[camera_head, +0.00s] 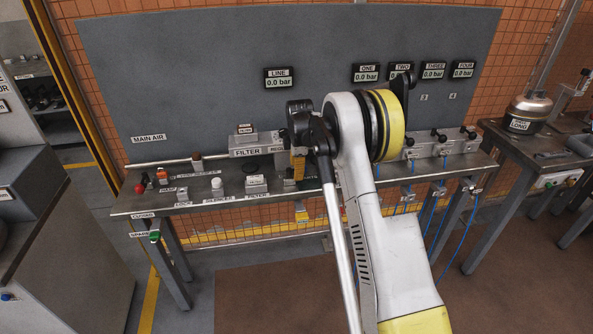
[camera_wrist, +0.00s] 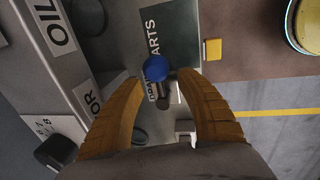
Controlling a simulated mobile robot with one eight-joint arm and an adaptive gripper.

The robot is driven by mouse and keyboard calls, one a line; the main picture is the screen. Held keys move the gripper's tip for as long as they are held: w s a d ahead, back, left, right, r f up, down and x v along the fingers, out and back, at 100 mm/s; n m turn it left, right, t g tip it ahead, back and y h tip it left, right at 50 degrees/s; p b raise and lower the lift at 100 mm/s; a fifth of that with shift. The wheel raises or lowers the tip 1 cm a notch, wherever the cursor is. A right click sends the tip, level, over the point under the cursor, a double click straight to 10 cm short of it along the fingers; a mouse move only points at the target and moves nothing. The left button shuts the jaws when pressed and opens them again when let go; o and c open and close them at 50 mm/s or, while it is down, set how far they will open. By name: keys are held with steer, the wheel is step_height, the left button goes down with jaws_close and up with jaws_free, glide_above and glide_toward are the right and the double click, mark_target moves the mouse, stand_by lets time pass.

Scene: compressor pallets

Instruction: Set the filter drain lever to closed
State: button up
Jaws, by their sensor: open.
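The lever (camera_wrist: 155,68) has a blue ball knob and shows in the wrist view between and slightly beyond my fingertips. A partly hidden label stands beside it, its wording unclear; I cannot read the lever's position. My gripper (camera_wrist: 161,77) is open, with one ribbed orange finger on each side of the knob and a visible gap to it. In the head view my gripper (camera_head: 298,168) is over the bench, right of the grey block labelled FILTER (camera_head: 245,152). My arm hides the lever there.
A dark green panel ending in "ARTS" (camera_wrist: 170,30) lies beyond the knob, with a yellow block (camera_wrist: 212,49) to its right. Labelled strips with OIL (camera_wrist: 60,35) run along the left. In the head view, the bench (camera_head: 150,205) holds several small controls.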

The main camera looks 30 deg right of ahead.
jaws_close()
steer(key=m, duration=0.2)
steer(key=m+p, duration=0.1)
steer(key=shift+s+a+m+h, duration=0.15)
steer(key=shift+s+m+h, duration=0.25)
steer(key=m, duration=0.2)
steer(key=m+g, duration=0.1)
steer(key=m+p, duration=0.1)
steer(key=m, duration=0.1)
steer(key=shift+s+a+m+h, duration=0.3)
steer(key=shift+s+a, duration=0.1)
steer(key=m, duration=0.2)
steer(key=a+m+g+p, duration=0.1)
steer(key=m, duration=0.1)
steer(key=shift+s, duration=0.15)
steer(key=shift+a+f+m+g, duration=0.1)
steer(key=shift+a+m+g, duration=0.15)
steer(key=shift+m, duration=0.9)
steer(key=shift+a+m+g, duration=0.15)
steer(key=shift+a+m, duration=0.1)
steer(key=shift+m, duration=0.9)
steer(key=shift+a, duration=0.1)
jaws_free()
